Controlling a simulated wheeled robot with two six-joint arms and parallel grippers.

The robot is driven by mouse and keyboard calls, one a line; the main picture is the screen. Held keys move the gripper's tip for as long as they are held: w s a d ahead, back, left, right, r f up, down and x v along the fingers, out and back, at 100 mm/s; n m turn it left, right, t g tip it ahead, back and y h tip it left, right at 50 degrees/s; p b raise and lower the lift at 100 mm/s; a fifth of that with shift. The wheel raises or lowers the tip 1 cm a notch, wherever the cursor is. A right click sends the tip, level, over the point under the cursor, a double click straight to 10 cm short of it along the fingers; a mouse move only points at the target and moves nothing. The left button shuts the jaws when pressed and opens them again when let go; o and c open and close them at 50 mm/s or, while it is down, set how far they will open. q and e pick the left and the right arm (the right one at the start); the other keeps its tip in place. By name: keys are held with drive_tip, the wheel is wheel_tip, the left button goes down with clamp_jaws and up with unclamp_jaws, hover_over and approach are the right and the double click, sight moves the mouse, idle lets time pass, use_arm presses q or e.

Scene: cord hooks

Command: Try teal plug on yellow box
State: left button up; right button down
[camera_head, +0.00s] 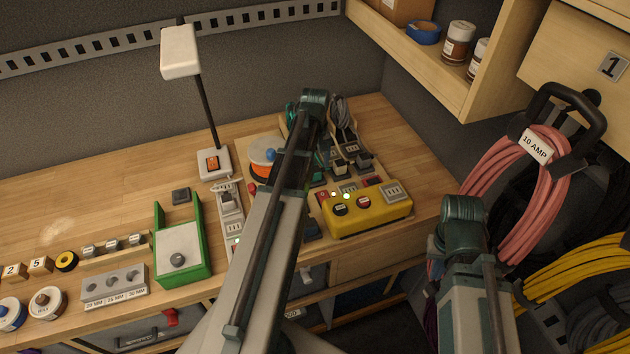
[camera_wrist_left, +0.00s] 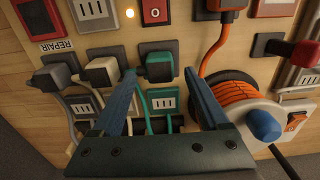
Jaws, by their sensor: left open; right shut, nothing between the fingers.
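In the left wrist view the teal plug (camera_wrist_left: 159,67) sits upright on a small dark base, with its teal cord running down to the bench strip. My left gripper (camera_wrist_left: 160,78) is open, its two fingers on either side of the plug; I cannot tell whether they touch it. In the head view my left arm hides most of this spot.
Beside the teal plug are a white plug (camera_wrist_left: 100,72) and a dark grey plug (camera_wrist_left: 52,74). An orange cord reel (camera_wrist_left: 235,98) stands close on the other side. A green frame (camera_head: 181,250) is further left. Coiled cords (camera_head: 515,200) hang at the right.

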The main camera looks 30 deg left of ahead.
sight(315, 169)
use_arm(q)
drive_tip(key=shift+f+b, duration=1.4)
drive_tip(key=shift+f, duration=0.55)
use_arm(e)
drive_tip(key=shift+f, duration=2)
drive_tip(key=shift+r, duration=0.1)
use_arm(q)
clamp_jaws()
drive_tip(key=shift+r, duration=0.15)
